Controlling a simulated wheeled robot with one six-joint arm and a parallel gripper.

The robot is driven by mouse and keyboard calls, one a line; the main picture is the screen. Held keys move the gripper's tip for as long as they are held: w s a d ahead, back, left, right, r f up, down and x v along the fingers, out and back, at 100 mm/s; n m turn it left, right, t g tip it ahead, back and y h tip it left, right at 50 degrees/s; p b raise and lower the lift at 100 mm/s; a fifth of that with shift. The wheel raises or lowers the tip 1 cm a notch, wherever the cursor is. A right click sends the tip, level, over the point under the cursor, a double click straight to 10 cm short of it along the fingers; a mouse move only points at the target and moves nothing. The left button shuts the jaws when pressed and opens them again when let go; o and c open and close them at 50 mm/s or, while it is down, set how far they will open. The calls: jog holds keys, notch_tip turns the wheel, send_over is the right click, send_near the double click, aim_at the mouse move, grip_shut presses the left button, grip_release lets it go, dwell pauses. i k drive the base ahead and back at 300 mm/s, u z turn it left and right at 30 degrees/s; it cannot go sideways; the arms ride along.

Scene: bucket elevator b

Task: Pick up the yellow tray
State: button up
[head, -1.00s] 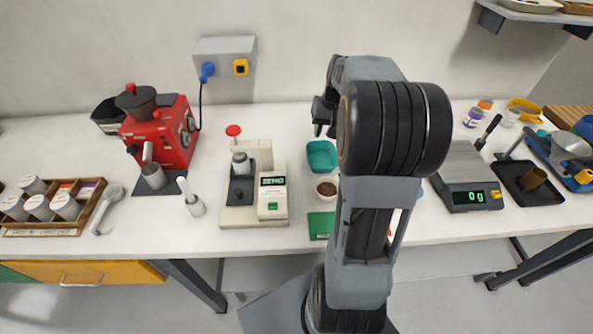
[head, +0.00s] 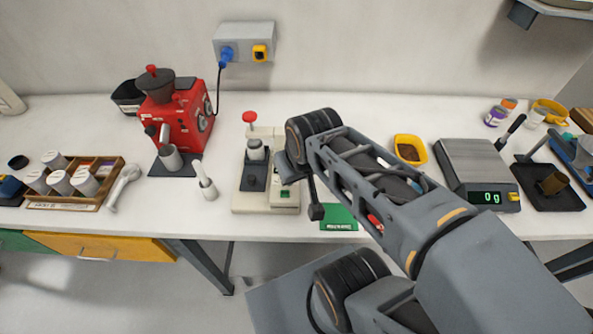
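The yellow tray (head: 424,157) stands on the white table behind my forearm, just left of the digital scale, with brown grounds in it. My gripper (head: 304,192) is at the left end of my arm, in front of the white press machine and left of the tray, well apart from it. Its fingers are small, dark and partly hidden by my wrist, so I cannot tell whether it is open or shut.
The white press machine (head: 258,200) stands close to my gripper. A green mat (head: 338,217) lies at the front edge. The scale (head: 478,178) reads 0 g. A red grinder (head: 178,118) and a wooden rack (head: 110,180) are at left. A yellow cup-like container (head: 549,111) is at right.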

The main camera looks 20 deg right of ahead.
aim_at(410, 147)
jog(key=z, duration=0.05)
jog(key=k, duration=0.5)
jog(key=z, duration=1.55)
jog(key=i, duration=0.25)
jog(key=u, duration=3.2)
jog(key=k, duration=0.9)
jog(key=z, duration=1.55)
